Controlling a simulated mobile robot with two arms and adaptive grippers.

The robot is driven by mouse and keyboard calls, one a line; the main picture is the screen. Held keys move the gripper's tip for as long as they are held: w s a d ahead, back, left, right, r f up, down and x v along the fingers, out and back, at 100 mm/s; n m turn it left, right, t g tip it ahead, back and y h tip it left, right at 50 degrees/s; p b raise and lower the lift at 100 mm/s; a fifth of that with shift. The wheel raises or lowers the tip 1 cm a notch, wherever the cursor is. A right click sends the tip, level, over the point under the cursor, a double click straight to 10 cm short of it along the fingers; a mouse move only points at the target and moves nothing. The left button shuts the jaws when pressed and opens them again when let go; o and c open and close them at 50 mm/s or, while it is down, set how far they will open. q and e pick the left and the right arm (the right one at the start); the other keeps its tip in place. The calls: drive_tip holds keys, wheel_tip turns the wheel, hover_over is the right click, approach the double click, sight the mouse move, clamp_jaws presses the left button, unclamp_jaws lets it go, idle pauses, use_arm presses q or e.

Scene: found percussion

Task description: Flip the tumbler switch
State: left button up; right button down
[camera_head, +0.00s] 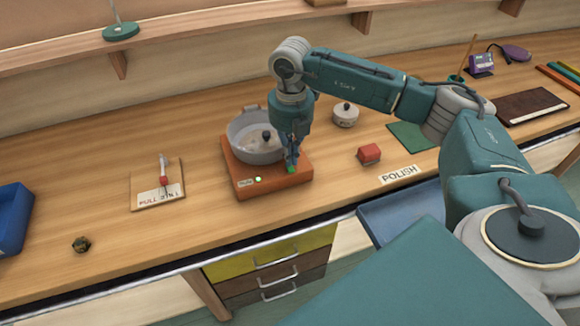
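An orange-red base (275,189) sits on the wooden bench and carries a grey pan (241,146). A small light (258,180) on the base glows pale green, beside a small white label (243,183). A small green part (291,169) shows on the base at the fingertips of my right gripper (291,162); it may be the tumbler switch, but the fingers partly cover it. My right gripper points down there, its fingers close together; whether they touch or grip the green part is unclear. My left gripper is not in view.
A board with a pull pin (144,202) lies left of the base. A small dark lump (81,245) and a blue bin (12,218) are further left. A red block (369,154) and a lidded pot (345,114) stand to the right.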

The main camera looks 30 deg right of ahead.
sight(291, 169)
drive_tip(key=shift+s+f+b, duration=0.1)
drive_tip(key=shift+f+b, duration=0.9)
drive_tip(key=shift+f, duration=0.35)
idle(0.8)
drive_tip(key=shift+r+p, duration=0.7)
drive_tip(key=shift+r, duration=0.2)
drive_tip(key=shift+r+p, duration=1.65)
drive_tip(key=shift+r, duration=1)
drive_tip(key=shift+f, duration=0.1)
